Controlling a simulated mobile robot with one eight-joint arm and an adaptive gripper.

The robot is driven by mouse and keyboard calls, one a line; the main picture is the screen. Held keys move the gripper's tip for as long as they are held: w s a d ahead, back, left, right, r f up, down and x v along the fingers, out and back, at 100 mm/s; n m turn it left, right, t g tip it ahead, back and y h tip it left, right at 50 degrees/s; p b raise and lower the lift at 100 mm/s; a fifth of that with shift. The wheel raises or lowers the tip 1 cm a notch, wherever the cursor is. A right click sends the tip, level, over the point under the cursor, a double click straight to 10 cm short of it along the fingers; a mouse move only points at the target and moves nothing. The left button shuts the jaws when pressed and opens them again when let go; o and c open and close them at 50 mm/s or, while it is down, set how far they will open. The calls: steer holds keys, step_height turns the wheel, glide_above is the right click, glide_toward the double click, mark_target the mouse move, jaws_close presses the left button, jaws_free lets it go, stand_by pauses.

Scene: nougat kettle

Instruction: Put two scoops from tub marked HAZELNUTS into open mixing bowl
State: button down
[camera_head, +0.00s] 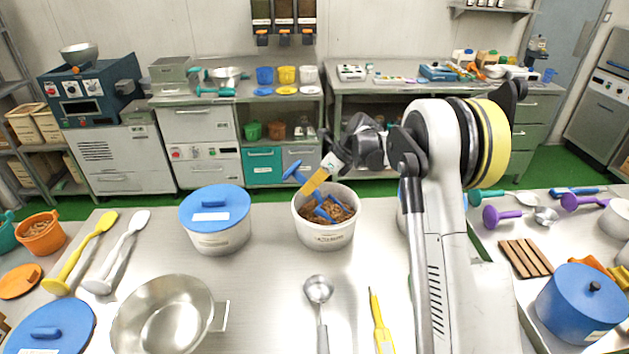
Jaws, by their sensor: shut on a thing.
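An open white tub (324,236) stands in the middle of the table. Brown pieces (342,212) lie in it, and the small print on its front is too blurred to read. My gripper (312,188) reaches down over the tub's back left rim from the right. It is shut on a tool, with a yellow part showing at its end. Blue parts show over the brown pieces, and I cannot tell which belong to the tool. The tool's working end is not clear. An open, empty steel mixing bowl (165,317) stands at the front left, apart from the tub.
A white tub with a blue lid (213,203) stands left of the open tub. A steel scoop (319,291) and a yellow-handled tool (381,325) lie in front. Yellow (82,250) and white (119,250) scoops lie left. A blue pot (582,303) stands right.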

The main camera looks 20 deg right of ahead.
mark_target(292, 171)
steer(key=shift+w+a+f+g+h, duration=0.5)
steer(key=shift+a+f+h, duration=0.05)
steer(key=shift+f+h, duration=0.05)
steer(key=w+a+r+g+h+p, duration=0.2)
steer(key=g+h+p, duration=0.1)
steer(key=p, duration=0.1)
steer(key=shift+w+a+r+m+p, duration=0.3)
steer(key=shift+r+p, duration=0.05)
steer(key=shift+p, duration=0.05)
steer(key=shift+w+a+r+g+h+p, duration=0.15)
steer(key=shift+r+p, duration=0.4)
steer(key=shift+r, duration=0.05)
steer(key=shift+w+a+r+g+h+p, duration=0.15)
steer(key=shift+r+p, duration=0.35)
steer(key=shift+r, duration=0.05)
steer(key=shift+w+a+r+p, duration=0.1)
steer(key=shift+r+p, duration=0.9)
steer(key=shift+r, duration=0.15)
steer(key=shift+w+a+r+p, duration=0.1)
steer(key=shift+r+p, duration=0.85)
steer(key=shift+r, duration=0.15)
